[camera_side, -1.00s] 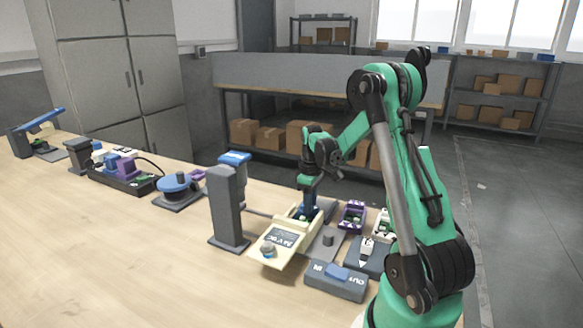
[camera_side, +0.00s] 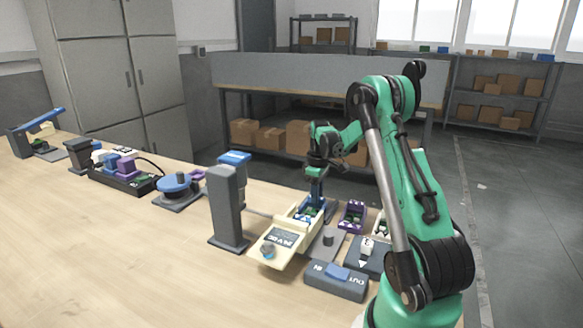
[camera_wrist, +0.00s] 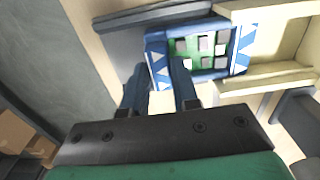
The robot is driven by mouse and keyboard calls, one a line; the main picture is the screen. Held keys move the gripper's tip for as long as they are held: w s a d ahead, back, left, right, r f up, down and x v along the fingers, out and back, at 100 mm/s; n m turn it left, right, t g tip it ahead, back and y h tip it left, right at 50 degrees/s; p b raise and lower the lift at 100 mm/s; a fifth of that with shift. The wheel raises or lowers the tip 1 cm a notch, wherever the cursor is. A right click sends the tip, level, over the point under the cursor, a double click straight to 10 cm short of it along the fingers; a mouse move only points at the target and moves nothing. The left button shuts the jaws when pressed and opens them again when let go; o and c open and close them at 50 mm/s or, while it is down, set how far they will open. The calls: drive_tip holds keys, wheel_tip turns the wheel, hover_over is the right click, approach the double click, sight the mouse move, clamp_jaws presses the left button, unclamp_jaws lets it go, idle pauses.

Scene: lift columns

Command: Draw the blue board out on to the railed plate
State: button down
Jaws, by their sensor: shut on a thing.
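The blue board (camera_wrist: 220,48) has a green middle with several grey chips and white marks at its ends. Its right part lies between the cream walls of a housing (camera_wrist: 262,78). In the side view the board (camera_side: 307,213) shows at the back end of the cream housing (camera_side: 283,242). My gripper (camera_wrist: 160,72) is shut on the left end of the board. In the side view my gripper (camera_side: 316,200) points down at the board, and its fingertips are hard to make out. I cannot tell which surface is the railed plate.
A purple tray (camera_side: 352,215) stands just right of the board. A grey plate with a post (camera_side: 328,240) and an IN/OUT switch box (camera_side: 337,281) are near the front. A grey column (camera_side: 228,205) stands left of the housing. The table's left front is clear.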

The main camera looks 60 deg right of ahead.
drive_tip(key=shift+d, duration=1.7)
drive_tip(key=c, duration=0.7)
unclamp_jaws()
drive_tip(key=shift+r, duration=3)
drive_tip(key=w+a+r+t+h, duration=0.1)
drive_tip(key=w+a+r, duration=0.35)
drive_tip(key=a, duration=0.55)
drive_tip(key=s+a+t, duration=0.1)
drive_tip(key=a+t, duration=0.1)
drive_tip(key=a, duration=0.6)
drive_tip(key=s+a+t, duration=0.1)
drive_tip(key=a+t, duration=0.1)
drive_tip(key=a, duration=0.6)
drive_tip(key=s+a+t+y, duration=0.1)
drive_tip(key=a+t, duration=0.1)
drive_tip(key=a, duration=0.6)
drive_tip(key=shift+s+a, duration=0.2)
drive_tip(key=shift+a, duration=0.2)
